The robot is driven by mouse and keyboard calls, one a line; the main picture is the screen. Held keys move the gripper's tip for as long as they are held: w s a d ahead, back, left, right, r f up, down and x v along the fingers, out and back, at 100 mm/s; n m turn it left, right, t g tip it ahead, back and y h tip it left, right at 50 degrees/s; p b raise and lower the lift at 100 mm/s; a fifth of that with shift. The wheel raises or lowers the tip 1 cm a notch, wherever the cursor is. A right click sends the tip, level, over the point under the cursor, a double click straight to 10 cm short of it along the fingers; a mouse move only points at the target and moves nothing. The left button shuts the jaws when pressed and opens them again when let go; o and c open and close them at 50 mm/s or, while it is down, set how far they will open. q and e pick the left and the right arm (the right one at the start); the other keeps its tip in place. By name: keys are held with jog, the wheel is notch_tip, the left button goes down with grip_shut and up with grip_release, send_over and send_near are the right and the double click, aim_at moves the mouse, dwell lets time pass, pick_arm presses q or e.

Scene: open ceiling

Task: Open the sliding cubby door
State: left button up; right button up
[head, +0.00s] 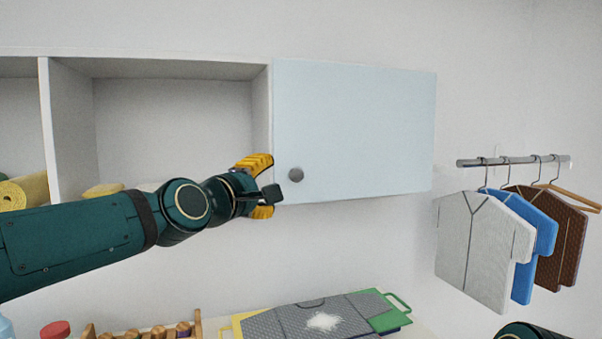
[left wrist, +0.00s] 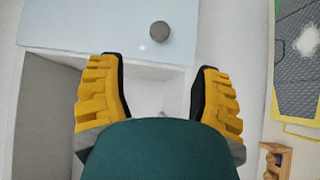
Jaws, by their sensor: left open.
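The pale blue sliding door (head: 365,125) covers the right section of the white wall cubby. Its round grey knob (head: 296,174) sits near the door's lower left corner. In the left wrist view the knob (left wrist: 160,31) lies beyond the fingertips, centred between them and apart from both. My left gripper (head: 268,188) has yellow fingers and is open and empty, just left of the knob, by the door's left edge. It also shows in the left wrist view (left wrist: 158,75). Part of my right arm shows at the bottom right, but its gripper is not in view.
The middle cubby section (head: 170,125) is open, with a yellow item (head: 103,190) at its lower left. Shirts (head: 485,245) hang from a rail (head: 515,161) at right. Folded clothing on boards (head: 320,318) lies below.

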aim_at(294, 176)
pick_arm(q)
jog(key=p+x, duration=0.5)
jog(key=x, duration=0.6)
jog(key=shift+w+d+p, duration=0.2)
jog(key=shift+w+p, duration=0.1)
jog(key=shift+w+d, duration=0.3)
jog(key=shift+w, duration=0.3)
grip_shut()
jog(key=shift+a, duration=0.1)
